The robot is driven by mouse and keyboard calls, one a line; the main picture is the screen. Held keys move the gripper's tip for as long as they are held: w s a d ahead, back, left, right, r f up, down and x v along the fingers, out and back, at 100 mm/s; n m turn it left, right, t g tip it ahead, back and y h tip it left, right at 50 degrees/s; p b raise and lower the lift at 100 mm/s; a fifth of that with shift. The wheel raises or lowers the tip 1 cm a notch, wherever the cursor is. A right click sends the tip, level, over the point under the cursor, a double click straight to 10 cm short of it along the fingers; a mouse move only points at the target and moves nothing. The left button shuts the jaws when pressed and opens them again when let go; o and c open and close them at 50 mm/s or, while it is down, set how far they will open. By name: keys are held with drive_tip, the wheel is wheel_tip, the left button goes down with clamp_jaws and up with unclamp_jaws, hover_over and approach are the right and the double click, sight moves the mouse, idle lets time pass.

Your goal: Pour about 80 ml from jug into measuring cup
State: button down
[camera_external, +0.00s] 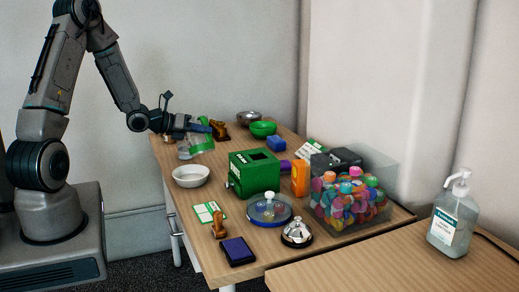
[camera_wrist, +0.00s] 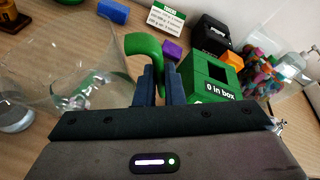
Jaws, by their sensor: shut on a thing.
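The jug is clear with a green handle (camera_wrist: 145,50); its see-through body (camera_wrist: 75,60) fills the left of the wrist view. My gripper (camera_wrist: 159,88) is shut on the green handle. In the external view my gripper (camera_external: 206,128) holds the jug (camera_external: 201,143) at the table's far left part, partly hidden by the arm. Whether it is tilted or touches the table is unclear. A small clear or grey round vessel, perhaps the measuring cup (camera_wrist: 14,116), shows at the left edge of the wrist view. I cannot make out any liquid level.
A white bowl (camera_external: 190,176) stands in front of the jug. A green box (camera_external: 254,173) stands to its right, with a green bowl (camera_external: 263,129) and a metal bowl (camera_external: 248,117) behind. A clear bin of colourful pieces (camera_external: 349,203) and a bell (camera_external: 297,233) stand farther right.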

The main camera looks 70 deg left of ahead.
drive_tip(key=d+f+m+y+b, duration=0.1)
drive_tip(key=b, duration=0.3)
drive_tip(key=d+f+m+b, duration=0.1)
drive_tip(key=d+b, duration=0.1)
drive_tip(key=b, duration=0.2)
drive_tip(key=w+d+f+m+g+y+b, duration=0.1)
drive_tip(key=m+b, duration=0.1)
drive_tip(key=b, duration=0.3)
drive_tip(key=shift+w+d+f+y, duration=0.1)
drive_tip(key=shift+d+f+y, duration=0.15)
drive_tip(key=shift+f+y, duration=0.05)
drive_tip(key=shift+d+r+b, duration=0.1)
drive_tip(key=shift+b, duration=0.3)
idle(1.2)
